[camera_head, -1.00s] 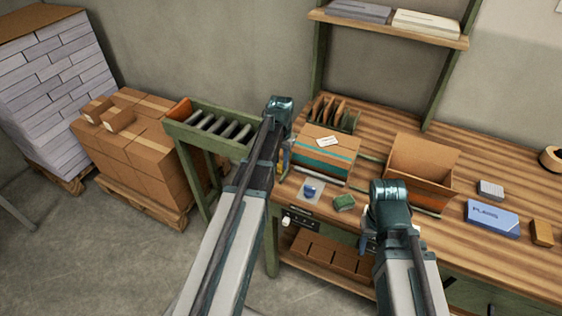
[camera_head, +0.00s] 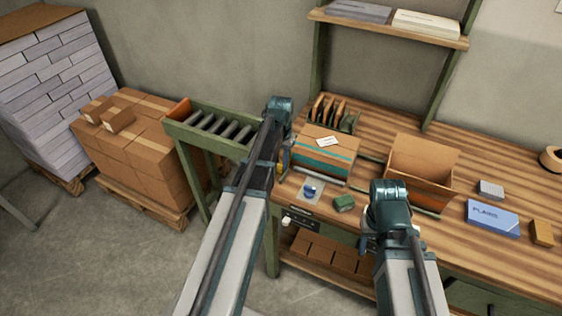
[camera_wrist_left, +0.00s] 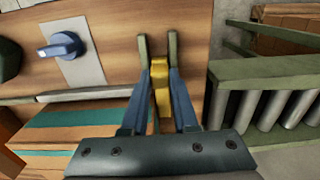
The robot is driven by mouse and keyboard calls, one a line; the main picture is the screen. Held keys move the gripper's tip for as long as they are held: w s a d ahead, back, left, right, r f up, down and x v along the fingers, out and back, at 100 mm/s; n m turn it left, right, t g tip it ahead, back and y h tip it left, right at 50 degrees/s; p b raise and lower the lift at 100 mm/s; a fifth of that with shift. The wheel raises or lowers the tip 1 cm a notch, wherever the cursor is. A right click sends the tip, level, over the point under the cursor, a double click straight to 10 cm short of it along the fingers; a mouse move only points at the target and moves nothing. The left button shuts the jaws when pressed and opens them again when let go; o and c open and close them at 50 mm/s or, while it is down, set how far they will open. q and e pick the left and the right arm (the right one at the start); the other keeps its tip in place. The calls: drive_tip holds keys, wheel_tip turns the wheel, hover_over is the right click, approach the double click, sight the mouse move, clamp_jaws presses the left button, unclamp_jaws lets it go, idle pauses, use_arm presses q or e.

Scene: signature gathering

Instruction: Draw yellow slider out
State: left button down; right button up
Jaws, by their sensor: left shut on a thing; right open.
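The yellow slider (camera_wrist_left: 160,88) is a narrow upright piece at the edge of the wooden table, in the middle of the left wrist view. My left gripper (camera_wrist_left: 158,48) is shut on it, with one finger on each side. In the head view my left gripper (camera_head: 283,168) is at the table's left end, beside the striped cardboard box; the slider is mostly hidden there. My right gripper (camera_head: 368,240) is open and empty by the table's front edge.
A cardboard box with a teal stripe (camera_head: 322,157) stands right of my left gripper. A blue knob on a pale plate (camera_head: 310,190) and a green block (camera_head: 344,203) are near the front edge. A roller conveyor (camera_head: 212,125) adjoins on the left. An open box (camera_head: 420,170) stands further right.

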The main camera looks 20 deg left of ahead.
use_arm(q)
drive_tip(key=shift+s, duration=0.1)
drive_tip(key=s, duration=0.5)
drive_tip(key=shift+s, duration=0.2)
drive_tip(key=c, duration=0.7)
unclamp_jaws()
drive_tip(key=shift+a, duration=0.1)
drive_tip(key=shift+r, duration=0.1)
